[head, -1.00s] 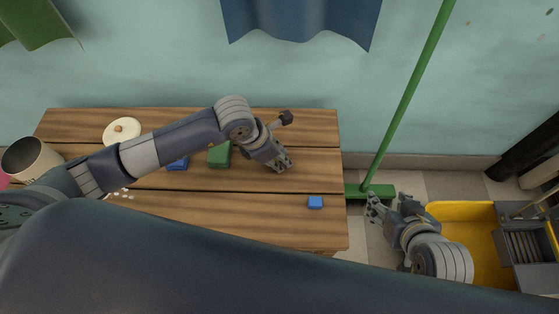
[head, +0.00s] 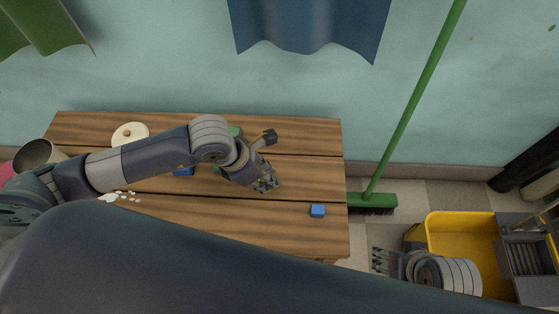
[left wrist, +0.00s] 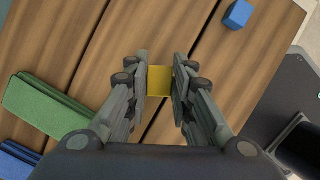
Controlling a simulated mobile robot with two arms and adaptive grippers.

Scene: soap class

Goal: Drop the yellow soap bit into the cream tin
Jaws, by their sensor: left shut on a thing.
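The yellow soap bit (left wrist: 160,82) sits between the fingertips of my left gripper (left wrist: 160,88) in the left wrist view, and the fingers are shut on it. In the head view my left gripper (head: 266,182) is over the right middle of the wooden table; the soap bit cannot be made out there.
A small blue block (head: 317,210) lies at the right; green (left wrist: 45,105) and blue (left wrist: 15,160) blocks lie left. White bits (head: 125,197) lie at front left. A green broom (head: 370,201) and yellow bucket (head: 460,235) stand right.

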